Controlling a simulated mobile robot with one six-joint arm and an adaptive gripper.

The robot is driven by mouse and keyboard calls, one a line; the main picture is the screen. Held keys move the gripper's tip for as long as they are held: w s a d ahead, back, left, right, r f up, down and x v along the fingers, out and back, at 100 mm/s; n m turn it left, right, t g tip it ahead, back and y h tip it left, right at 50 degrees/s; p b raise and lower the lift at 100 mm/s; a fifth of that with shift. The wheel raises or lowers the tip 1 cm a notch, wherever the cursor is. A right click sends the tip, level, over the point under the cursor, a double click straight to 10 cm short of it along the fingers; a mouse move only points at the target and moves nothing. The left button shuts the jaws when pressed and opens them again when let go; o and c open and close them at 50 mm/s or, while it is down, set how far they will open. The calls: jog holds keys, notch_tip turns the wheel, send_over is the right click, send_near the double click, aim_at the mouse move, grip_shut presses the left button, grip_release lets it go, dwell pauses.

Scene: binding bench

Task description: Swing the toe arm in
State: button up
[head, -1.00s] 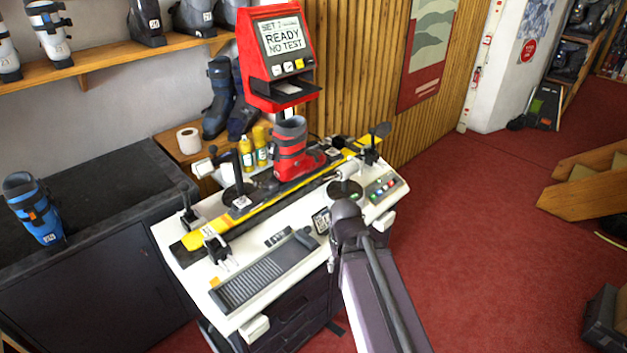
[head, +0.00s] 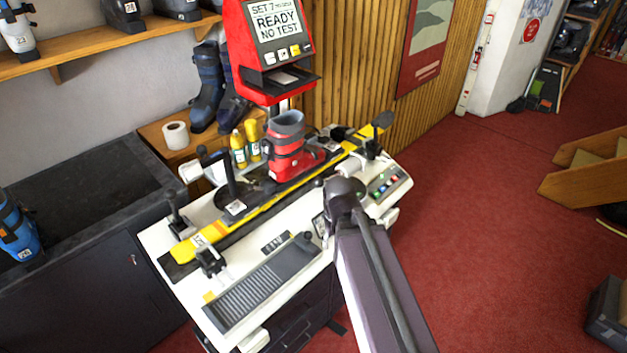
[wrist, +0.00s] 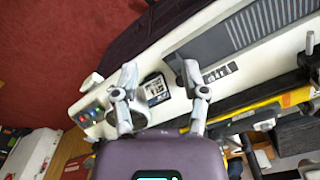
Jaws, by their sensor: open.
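A red and grey ski boot (head: 287,147) stands upright on the yellow and black ski (head: 215,240) across the white bench (head: 160,235). The boot's toe points right. A black upright arm with a round base and a white tag (head: 233,190) stands left of the boot. Another black-topped post (head: 376,138) stands at the ski's right end. I cannot tell surely which is the toe arm. My gripper (wrist: 158,72) is open and empty in the wrist view, its fingers above the bench top. A dark disc (wrist: 176,68) shows by its right finger. In the head view my arm hides the fingers.
A red display unit reading READY NO TEST (head: 270,45) stands behind the boot. Yellow bottles (head: 246,143) and a paper roll (head: 176,135) are at the back. A ribbed tray (head: 262,288) lies in front; coloured buttons (head: 384,184) are at right.

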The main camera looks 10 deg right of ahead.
jog(key=shift+d, duration=0.25)
jog(key=o, duration=0.4)
jog(key=shift+d, duration=0.1)
jog(key=w+f+m+t+h+b, duration=0.1)
jog(key=w+f+m+h+b, duration=0.2)
jog(key=w+f+h+b, duration=0.25)
jog(key=w+f+m+t+h+b, duration=0.1)
jog(key=w+f+m+h+b, duration=0.2)
jog(key=w+b, duration=0.45)
jog(key=w+a+r+m+t+h+b, duration=0.1)
jog(key=w+a+h+b, duration=0.1)
jog(key=w+a+b, duration=0.1)
jog(key=w+a+r+m+t+h+b, duration=0.2)
jog(key=w+a+h+b, duration=0.1)
jog(key=w+a, duration=0.1)
jog(key=w+a+r+m+t+h+b, duration=0.1)
jog(key=w+a+m+t+h+b, duration=0.1)
jog(key=a, duration=0.3)
jog(key=shift+w+r+h+b, duration=0.25)
jog(key=shift+w+h+b, duration=0.2)
jog(key=shift+w+b, duration=0.35)
jog(key=shift+d, duration=0.1)
